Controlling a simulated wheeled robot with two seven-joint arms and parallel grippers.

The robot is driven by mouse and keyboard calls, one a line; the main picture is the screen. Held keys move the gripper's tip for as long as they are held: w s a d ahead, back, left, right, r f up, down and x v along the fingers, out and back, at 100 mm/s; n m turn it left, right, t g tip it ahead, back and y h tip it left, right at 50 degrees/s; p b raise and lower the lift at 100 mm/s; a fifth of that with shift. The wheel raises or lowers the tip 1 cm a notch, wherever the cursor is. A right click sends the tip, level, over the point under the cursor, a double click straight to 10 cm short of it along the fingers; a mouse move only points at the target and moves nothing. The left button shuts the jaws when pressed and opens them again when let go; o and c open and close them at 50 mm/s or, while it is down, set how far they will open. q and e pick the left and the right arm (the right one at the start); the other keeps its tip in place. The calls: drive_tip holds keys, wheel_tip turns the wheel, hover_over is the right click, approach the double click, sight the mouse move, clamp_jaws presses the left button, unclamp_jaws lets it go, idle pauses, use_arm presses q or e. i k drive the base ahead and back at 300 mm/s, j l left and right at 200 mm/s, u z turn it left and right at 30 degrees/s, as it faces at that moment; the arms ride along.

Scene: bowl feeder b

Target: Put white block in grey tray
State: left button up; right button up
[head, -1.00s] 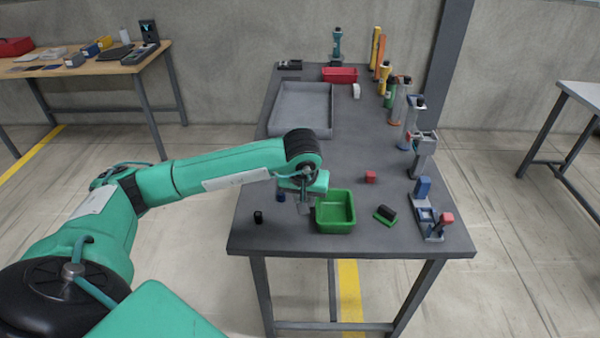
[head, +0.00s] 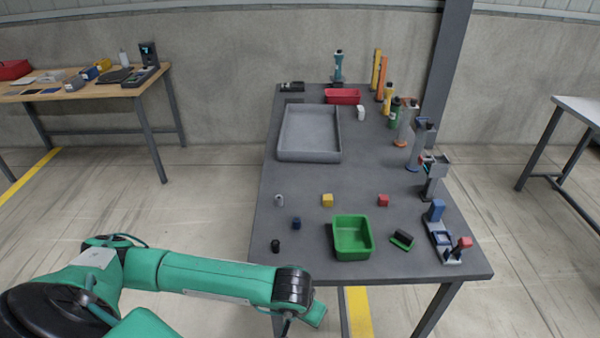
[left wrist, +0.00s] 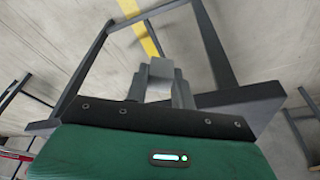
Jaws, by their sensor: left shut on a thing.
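Bare floor and table legs show beyond the block in the left wrist view. The grey tray (head: 309,157) lies empty at the table's far left, well beyond the hand. My right gripper is not in view.
On the dark table (head: 305,255) stand a green bin (head: 352,251), a yellow cube (head: 327,200), a red cube (head: 383,200) and small dark pieces. A red bin (head: 342,96) and a small white piece (head: 361,113) are at the back. Bottles and fixtures line the right edge.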

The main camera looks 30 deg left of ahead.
sight(311, 124)
drive_tip(key=j+z, duration=0.1)
drive_tip(key=j, duration=0.3)
drive_tip(key=k+j+z, duration=0.1)
drive_tip(key=j, duration=0.3)
drive_tip(key=k+j+z, duration=0.1)
drive_tip(key=j, duration=0.3)
drive_tip(key=k+j+z, duration=0.1)
drive_tip(key=j, duration=0.25)
drive_tip(key=k+j+z, duration=0.1)
drive_tip(key=j, duration=0.3)
drive_tip(key=j+z, duration=0.25)
drive_tip(key=j, duration=0.45)
drive_tip(key=j+z, duration=0.25)
drive_tip(key=j, duration=0.5)
drive_tip(key=j+z, duration=0.3)
drive_tip(key=j, duration=0.4)
drive_tip(key=j+z, duration=0.25)
drive_tip(key=j, duration=0.7)
drive_tip(key=j+z, duration=0.25)
drive_tip(key=j, duration=0.7)
drive_tip(key=k, duration=0.05)
